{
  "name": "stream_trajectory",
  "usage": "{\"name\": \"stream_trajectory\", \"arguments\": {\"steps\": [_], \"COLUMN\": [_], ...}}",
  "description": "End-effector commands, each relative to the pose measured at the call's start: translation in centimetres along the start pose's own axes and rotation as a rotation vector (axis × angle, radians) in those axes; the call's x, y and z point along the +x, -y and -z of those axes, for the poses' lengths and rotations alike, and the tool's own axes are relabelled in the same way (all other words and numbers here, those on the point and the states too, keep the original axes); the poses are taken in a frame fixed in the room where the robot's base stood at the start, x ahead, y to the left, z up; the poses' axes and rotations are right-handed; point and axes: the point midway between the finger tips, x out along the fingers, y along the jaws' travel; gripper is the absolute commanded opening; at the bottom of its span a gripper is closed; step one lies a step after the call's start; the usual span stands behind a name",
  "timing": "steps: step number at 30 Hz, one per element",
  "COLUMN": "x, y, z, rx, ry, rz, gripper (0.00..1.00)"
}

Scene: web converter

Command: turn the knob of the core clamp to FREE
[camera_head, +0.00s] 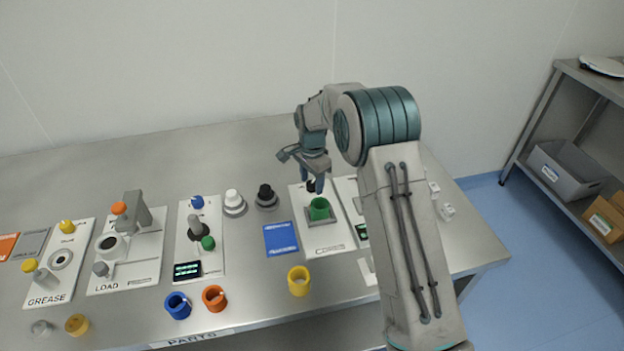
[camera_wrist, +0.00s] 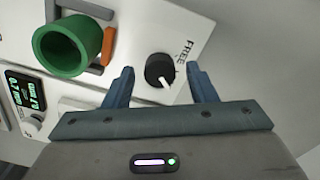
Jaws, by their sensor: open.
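The core clamp's knob (camera_wrist: 160,70) is black with a white pointer line and shows in the wrist view beside the printed word FREE. The pointer aims to the lower right in that view, not toward the word. In the head view the knob (camera_head: 312,186) is dark and partly hidden by my gripper. My gripper (camera_wrist: 161,74) is open, with its two blue fingers on either side of the knob in the picture. I cannot tell whether they touch it. A green core (camera_wrist: 68,46) sits on the same white panel (camera_wrist: 135,20); it also shows in the head view (camera_head: 319,209).
A blue card (camera_head: 281,239) and a yellow ring (camera_head: 299,281) lie left and in front of the clamp panel. Black (camera_head: 266,195) and white (camera_head: 233,202) knobbed pieces stand to the left. An orange piece (camera_wrist: 108,46) is beside the green core. The table's back is clear.

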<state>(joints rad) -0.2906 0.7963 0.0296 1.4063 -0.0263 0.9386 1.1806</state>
Motion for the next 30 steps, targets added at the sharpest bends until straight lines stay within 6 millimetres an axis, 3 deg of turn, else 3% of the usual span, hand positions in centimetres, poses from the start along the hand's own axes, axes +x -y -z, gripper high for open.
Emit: {"name": "stream_trajectory", "arguments": {"steps": [5,9,10,20,30], "x": [0.01,-0.01,-0.01,0.00,0.08], "y": [-0.01,-0.01,-0.01,0.00,-0.01], "z": [0.00,0.00,0.00,0.01,0.05], "rx": [0.000,0.000,0.000,-0.029,-0.233], "ry": [0.000,0.000,0.000,0.000,0.001], "rz": [0.000,0.000,0.000,0.000,0.000], "gripper": [0.52,0.13,0.07,0.07,0.07]}}
